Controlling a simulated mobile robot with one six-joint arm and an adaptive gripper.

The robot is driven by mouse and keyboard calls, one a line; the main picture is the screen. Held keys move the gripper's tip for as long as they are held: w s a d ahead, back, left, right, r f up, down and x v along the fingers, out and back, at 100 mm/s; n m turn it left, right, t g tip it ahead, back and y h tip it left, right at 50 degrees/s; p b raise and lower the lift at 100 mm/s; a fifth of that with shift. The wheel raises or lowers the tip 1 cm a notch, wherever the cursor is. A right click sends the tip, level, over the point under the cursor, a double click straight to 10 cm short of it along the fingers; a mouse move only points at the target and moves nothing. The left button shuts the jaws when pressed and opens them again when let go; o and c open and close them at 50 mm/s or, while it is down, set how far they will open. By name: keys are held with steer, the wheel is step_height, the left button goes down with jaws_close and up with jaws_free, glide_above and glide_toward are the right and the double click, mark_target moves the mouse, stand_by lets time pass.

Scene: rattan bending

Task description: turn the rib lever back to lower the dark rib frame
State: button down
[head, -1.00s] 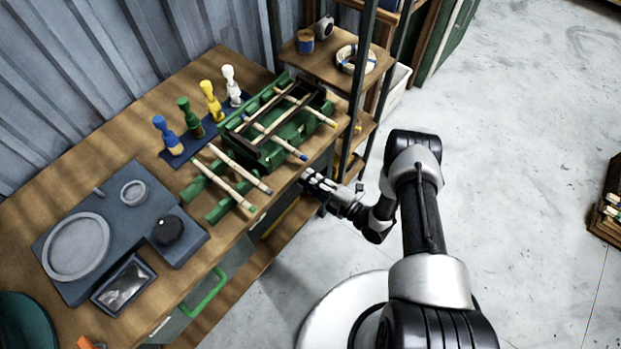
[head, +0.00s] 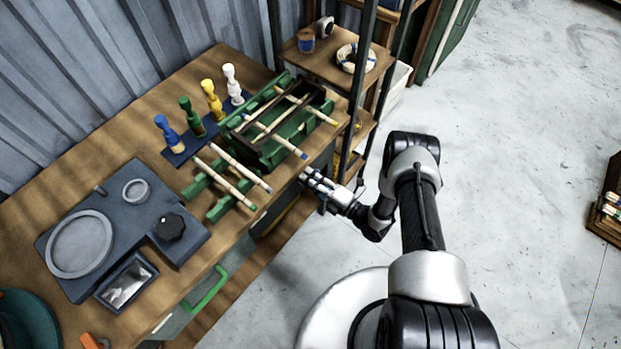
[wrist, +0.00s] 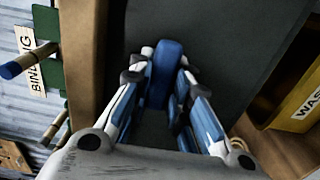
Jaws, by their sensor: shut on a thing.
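My gripper (head: 308,178) is at the front edge of the workbench, below and to the right of the green bending jig (head: 268,158). In the wrist view my gripper (wrist: 165,80) is shut on a blue lever handle (wrist: 168,60), which stands between the fingers in front of a dark panel. I take this to be the rib lever; in the head view my fingers hide it. The dark rib frame (head: 325,104) lies at the jig's top, among pale rods. How high it sits is hard to tell.
Two pale rods (head: 232,173) lie on green supports to the jig's left. Coloured bottle-shaped pegs (head: 211,100) stand behind. A grey machine with a black knob (head: 171,228) is at left. A shelf post (head: 358,90) stands close to the right.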

steer(key=c, duration=1.5)
jaws_free()
steer(key=v, duration=1.2)
